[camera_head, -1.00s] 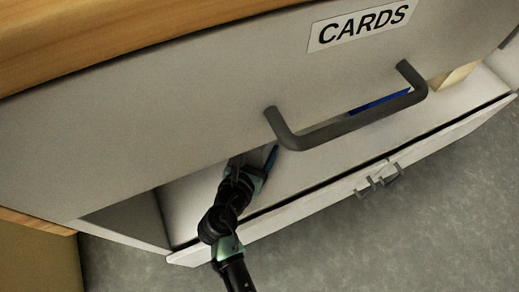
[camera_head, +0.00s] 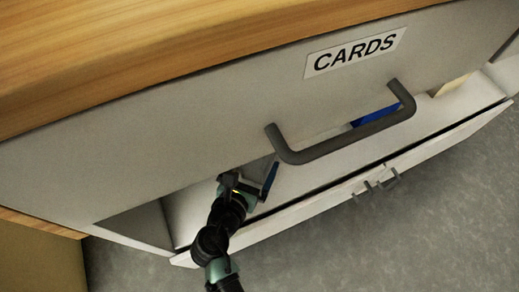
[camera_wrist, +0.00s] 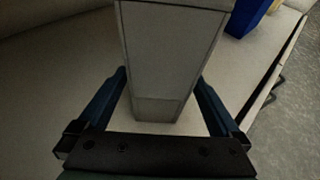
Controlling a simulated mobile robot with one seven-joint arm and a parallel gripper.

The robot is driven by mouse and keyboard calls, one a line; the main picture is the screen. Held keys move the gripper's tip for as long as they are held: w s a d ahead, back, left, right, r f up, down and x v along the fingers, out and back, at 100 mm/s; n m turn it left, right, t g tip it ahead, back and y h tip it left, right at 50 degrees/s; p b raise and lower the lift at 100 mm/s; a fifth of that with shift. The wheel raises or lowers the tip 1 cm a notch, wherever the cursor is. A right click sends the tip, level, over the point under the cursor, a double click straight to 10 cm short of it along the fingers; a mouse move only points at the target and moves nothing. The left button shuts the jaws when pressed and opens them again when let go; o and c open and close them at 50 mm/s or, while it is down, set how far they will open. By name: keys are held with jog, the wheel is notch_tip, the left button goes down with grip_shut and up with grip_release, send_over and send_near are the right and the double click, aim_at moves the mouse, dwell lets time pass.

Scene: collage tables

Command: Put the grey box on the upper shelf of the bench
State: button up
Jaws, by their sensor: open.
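The grey box (camera_wrist: 170,55) stands upright on a pale surface in the wrist view. My gripper (camera_wrist: 161,80) is open, with one blue finger on each side of the box. Whether either finger touches it cannot be told. In the head view my gripper (camera_head: 250,183) reaches into the white space below the drawer front marked CARDS (camera_head: 356,52). The box there is mostly hidden behind the drawer front and my gripper. I cannot tell which part of the bench is the upper shelf.
The CARDS drawer handle (camera_head: 345,145) juts out above and right of my gripper. A blue object (camera_head: 377,113) stands further right, also in the wrist view (camera_wrist: 243,14). A pale front with small handles (camera_head: 375,186) borders the space. Grey floor (camera_head: 420,230) is clear in front.

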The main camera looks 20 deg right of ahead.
jog(key=p+v, duration=0.3)
jog(key=v, duration=0.4)
jog(key=shift+r, duration=0.15)
jog(key=shift+s+a+r, duration=0.15)
jog(key=shift+s+a, duration=0.2)
jog(key=shift+s, duration=0.1)
